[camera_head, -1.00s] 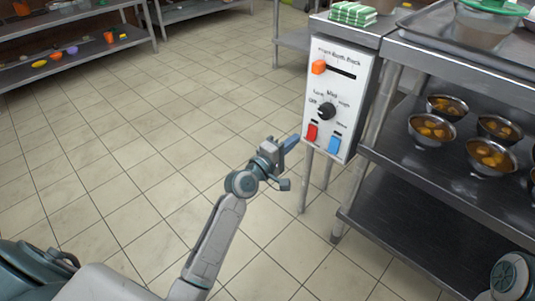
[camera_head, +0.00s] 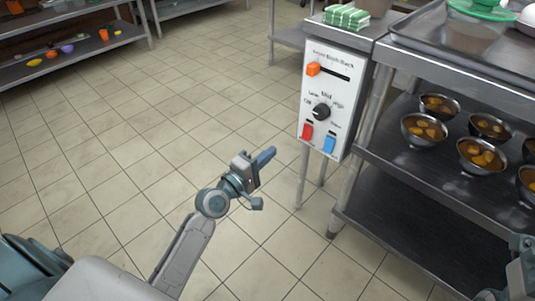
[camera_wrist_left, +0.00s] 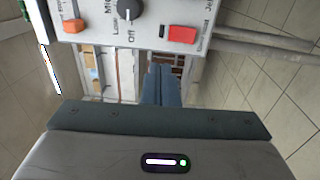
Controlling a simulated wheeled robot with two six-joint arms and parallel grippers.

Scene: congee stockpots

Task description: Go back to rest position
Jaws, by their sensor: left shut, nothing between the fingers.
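My left gripper (camera_head: 265,158) is shut and empty, its blue fingers together. It is in the air over the tiled floor, to the left of and a little below the white control panel (camera_head: 330,98), apart from it. In the left wrist view its closed fingers (camera_wrist_left: 161,84) point toward the panel (camera_wrist_left: 96,14). The panel has an orange slider (camera_head: 313,69), a black knob (camera_head: 321,111), a red switch (camera_head: 306,132) and a blue switch (camera_head: 329,144). Part of my right arm shows at the lower right edge; its fingers are not visible.
A metal rack (camera_head: 383,149) on the right holds several bowls of soup (camera_head: 424,129). Green-striped cloths (camera_head: 346,17) lie above the panel. A shelf (camera_head: 76,59) with small colourful items stands at the back left. The floor (camera_head: 130,140) at left and centre is clear.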

